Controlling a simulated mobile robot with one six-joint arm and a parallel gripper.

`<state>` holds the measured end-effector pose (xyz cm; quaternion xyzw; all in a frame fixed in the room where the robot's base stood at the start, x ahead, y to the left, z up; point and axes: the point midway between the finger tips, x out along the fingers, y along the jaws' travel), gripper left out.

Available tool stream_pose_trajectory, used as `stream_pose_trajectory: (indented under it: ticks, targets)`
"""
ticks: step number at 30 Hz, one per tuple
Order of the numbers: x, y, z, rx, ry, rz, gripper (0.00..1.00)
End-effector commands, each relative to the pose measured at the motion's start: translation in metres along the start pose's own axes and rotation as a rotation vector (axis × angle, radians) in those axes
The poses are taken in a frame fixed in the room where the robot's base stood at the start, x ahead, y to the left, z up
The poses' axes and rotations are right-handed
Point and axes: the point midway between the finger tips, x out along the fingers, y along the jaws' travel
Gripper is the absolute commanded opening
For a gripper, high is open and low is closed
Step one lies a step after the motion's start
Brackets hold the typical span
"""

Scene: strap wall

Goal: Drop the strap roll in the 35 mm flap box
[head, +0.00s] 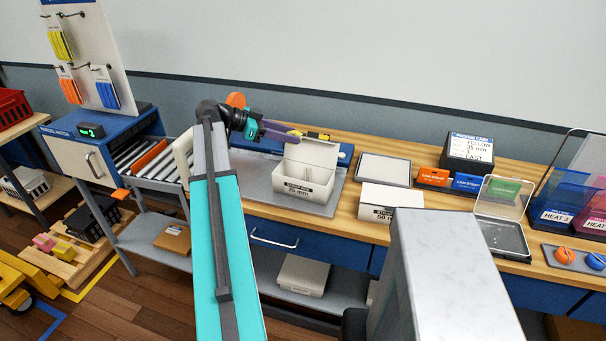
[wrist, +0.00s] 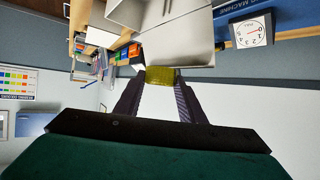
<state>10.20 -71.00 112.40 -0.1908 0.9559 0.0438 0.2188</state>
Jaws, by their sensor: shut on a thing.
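The yellow strap roll (wrist: 161,75) sits between my fingertips in the wrist view. My gripper (wrist: 161,82) is shut on it. In the head view my gripper (head: 284,134) reaches right from the arm's end, above and just behind the left part of the 35 mm flap box. That white box (head: 303,192) stands on the bench with its flap raised and its inside partly visible. The roll is small in the head view and appears apart from the box. How far it is above the opening is hard to tell.
A closed white 50 mm box (head: 388,199) stands to the right of the 35 mm box. A dark box with a white order card (head: 470,150) and small coloured boxes (head: 432,177) stand further right. A blue machine (head: 340,152) lies behind.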

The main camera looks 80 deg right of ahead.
Motion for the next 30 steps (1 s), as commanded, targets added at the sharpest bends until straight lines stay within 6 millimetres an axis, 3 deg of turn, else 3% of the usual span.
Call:
stream_pose_trajectory:
  ticks: [18, 30]
  targets:
    - [0.021, 0.000, 0.044, -0.001, 0.000, 0.001, 0.15]
    - [0.024, 0.000, 0.050, 0.001, 0.000, 0.000, 0.15]
